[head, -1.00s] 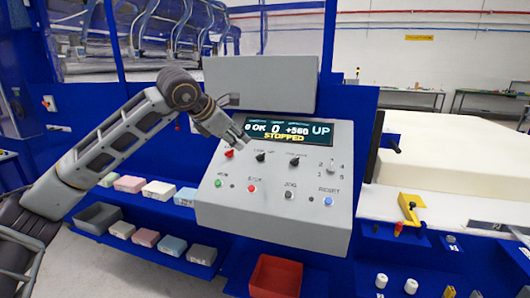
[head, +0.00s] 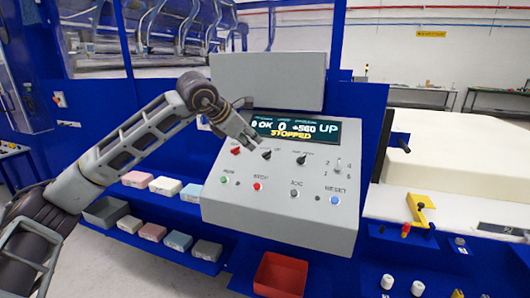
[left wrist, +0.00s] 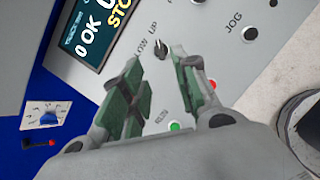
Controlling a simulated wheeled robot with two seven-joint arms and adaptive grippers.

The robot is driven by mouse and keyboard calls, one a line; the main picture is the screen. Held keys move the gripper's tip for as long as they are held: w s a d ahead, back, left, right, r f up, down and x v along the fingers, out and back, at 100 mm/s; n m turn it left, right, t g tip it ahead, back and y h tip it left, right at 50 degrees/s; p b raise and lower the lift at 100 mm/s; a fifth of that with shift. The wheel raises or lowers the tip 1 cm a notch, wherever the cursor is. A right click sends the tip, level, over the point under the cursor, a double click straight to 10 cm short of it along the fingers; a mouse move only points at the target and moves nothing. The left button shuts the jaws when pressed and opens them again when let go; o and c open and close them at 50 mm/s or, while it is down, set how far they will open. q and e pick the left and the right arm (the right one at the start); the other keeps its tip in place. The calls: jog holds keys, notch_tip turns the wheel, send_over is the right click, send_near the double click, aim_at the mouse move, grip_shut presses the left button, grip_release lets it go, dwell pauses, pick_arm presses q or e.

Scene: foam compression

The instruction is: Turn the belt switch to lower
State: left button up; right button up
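The belt switch, a small black knob (head: 266,154), sits on the sloped face of the grey control panel (head: 280,225). In the left wrist view the knob (left wrist: 161,52) stands between printed LOW and UP labels, and its pointer seems to lean toward UP. The display (head: 292,128) reads UP and STOPPED. My left gripper (head: 254,142) is just above and left of the knob. In the left wrist view its green-padded fingers (left wrist: 163,64) are apart and empty, with the knob showing in the gap near their tips; contact cannot be told. My right gripper is not in view.
A red knob (head: 236,151) and another black knob (head: 301,160) flank the switch. Green (head: 224,180), red (head: 257,187) and blue (head: 334,200) buttons lie below. A red bin (head: 280,275) is under the panel. A large foam block (head: 460,155) lies at right.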

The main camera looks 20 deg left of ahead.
aim_at(265, 154)
pick_arm(q)
jog(key=x, duration=0.9)
jog(key=shift+w+d+f+p, duration=0.1)
jog(key=shift+w+f+p, duration=0.1)
jog(key=shift+w+p, duration=0.15)
jog(key=shift+w+d+f, duration=0.15)
jog(key=shift+w+f, duration=0.25)
jog(key=shift+f, duration=0.05)
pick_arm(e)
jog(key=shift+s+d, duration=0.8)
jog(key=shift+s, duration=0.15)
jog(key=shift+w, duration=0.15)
